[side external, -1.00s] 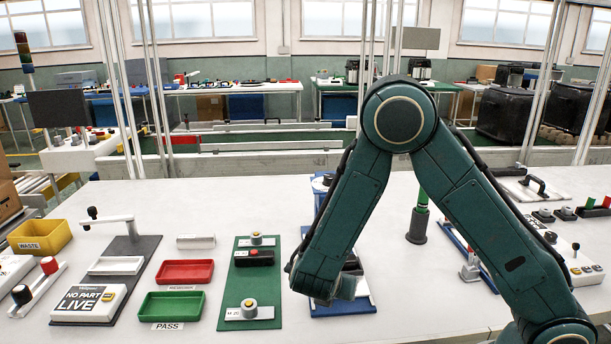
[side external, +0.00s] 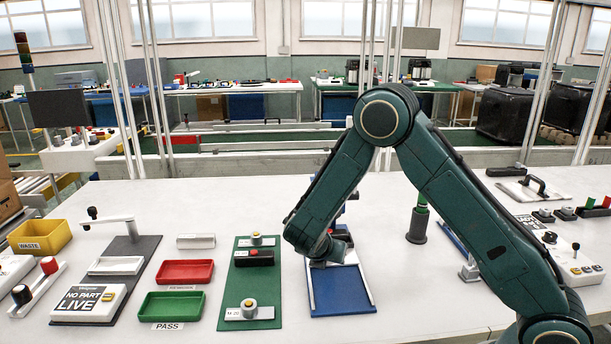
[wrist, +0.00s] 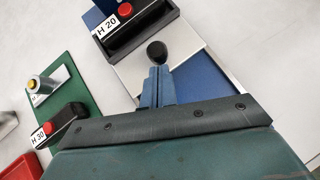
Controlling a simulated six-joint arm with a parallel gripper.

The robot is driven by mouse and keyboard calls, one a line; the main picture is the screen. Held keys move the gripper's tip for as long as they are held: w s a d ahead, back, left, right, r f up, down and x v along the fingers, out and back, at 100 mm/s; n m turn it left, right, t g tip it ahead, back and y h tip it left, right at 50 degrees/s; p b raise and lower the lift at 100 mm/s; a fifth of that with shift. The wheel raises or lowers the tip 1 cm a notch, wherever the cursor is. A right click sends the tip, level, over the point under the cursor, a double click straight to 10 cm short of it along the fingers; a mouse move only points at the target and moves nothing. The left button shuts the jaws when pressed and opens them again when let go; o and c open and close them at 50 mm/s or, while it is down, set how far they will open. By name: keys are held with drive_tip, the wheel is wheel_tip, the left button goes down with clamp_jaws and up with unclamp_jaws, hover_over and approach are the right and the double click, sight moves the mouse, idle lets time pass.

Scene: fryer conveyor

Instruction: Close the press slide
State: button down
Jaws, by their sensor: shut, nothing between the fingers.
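The press has a blue base plate (side external: 342,292) with pale side rails, in the middle of the table in the side external view. In the wrist view its pale metal plate (wrist: 132,72) shows with a black ball knob (wrist: 157,51). A black block with a red button and an "H 20" label (wrist: 107,27) lies just beyond the knob. My gripper (wrist: 157,72) is shut and empty, its fingertips right at the near side of the knob; I cannot tell whether they touch. In the side external view my arm hides the fingertips and the knob.
A green board (side external: 264,286) with labelled parts lies left of the press. A red tray (side external: 185,272) and a green tray (side external: 172,306) stand further left. A dark post with a green top (side external: 418,222) stands to the right. The table in front of the press is clear.

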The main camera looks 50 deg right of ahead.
drive_tip(key=shift+a, duration=0.1)
drive_tip(key=shift+s+a, duration=0.3)
drive_tip(key=shift+a, duration=0.55)
drive_tip(key=shift+s+a, duration=0.2)
drive_tip(key=shift+a, duration=0.35)
drive_tip(key=shift+s+a, duration=0.2)
drive_tip(key=shift+a, duration=0.3)
drive_tip(key=v, duration=0.9)
drive_tip(key=shift+a+r, duration=0.15)
drive_tip(key=shift+r, duration=0.25)
drive_tip(key=shift+s, duration=0.1)
drive_tip(key=s+d+r+m+y, duration=0.3)
drive_tip(key=s+r+m+y, duration=0.3)
drive_tip(key=s+r+m, duration=0.5)
drive_tip(key=s+r+m+t+y, duration=0.1)
drive_tip(key=s+r+m, duration=0.1)
drive_tip(key=s+m, duration=0.3)
drive_tip(key=s+a+r+m+t+y, duration=0.1)
drive_tip(key=s+r+m, duration=0.2)
drive_tip(key=s+m, duration=0.2)
drive_tip(key=s, duration=0.2)
drive_tip(key=shift+s+a+m+t+y, duration=0.3)
drive_tip(key=shift+m, duration=0.1)
